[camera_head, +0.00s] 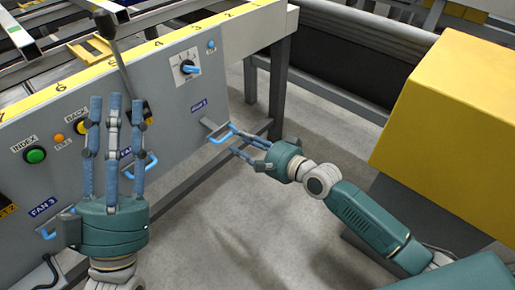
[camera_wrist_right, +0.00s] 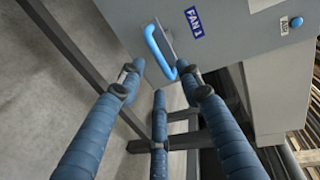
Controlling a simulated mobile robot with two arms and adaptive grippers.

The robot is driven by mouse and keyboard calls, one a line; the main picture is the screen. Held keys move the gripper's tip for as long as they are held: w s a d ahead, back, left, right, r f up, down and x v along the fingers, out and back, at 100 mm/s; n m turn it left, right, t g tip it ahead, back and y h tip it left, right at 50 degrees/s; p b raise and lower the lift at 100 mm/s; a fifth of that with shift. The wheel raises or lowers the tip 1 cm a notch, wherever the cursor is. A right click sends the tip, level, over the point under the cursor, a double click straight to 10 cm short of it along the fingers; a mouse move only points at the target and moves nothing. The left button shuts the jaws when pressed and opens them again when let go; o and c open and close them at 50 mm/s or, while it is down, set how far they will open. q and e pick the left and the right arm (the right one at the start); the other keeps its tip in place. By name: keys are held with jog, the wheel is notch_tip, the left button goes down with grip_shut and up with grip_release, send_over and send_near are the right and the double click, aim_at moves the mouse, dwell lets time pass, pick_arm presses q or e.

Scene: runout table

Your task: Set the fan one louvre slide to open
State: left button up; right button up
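The fan one louvre slide has a blue U-shaped handle (camera_head: 217,136) on a small dark plate on the grey panel, below the "FAN 1" label (camera_head: 199,106). In the right wrist view the handle (camera_wrist_right: 152,45) lies just beyond my fingertips, beside the same label (camera_wrist_right: 194,21). My right gripper (camera_head: 236,141) is at the handle's right end with its fingers spread. In the wrist view (camera_wrist_right: 163,78) no finger is clearly closed around the handle; contact cannot be told. My left gripper (camera_head: 116,101) points up in front of the panel, fingers apart and empty, partly hiding the "FAN 2" label.
Other blue handles sit at fan two (camera_head: 146,163) and fan three (camera_head: 62,223). A rotary knob (camera_head: 189,67), a green index button (camera_head: 36,155) and a lever (camera_head: 108,30) are on the panel. A table leg (camera_head: 279,88) stands behind; a yellow box (camera_head: 450,105) is at right.

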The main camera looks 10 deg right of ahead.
jog(key=v, duration=0.8)
jog(key=shift+s, duration=0.3)
jog(key=shift+d, duration=0.15)
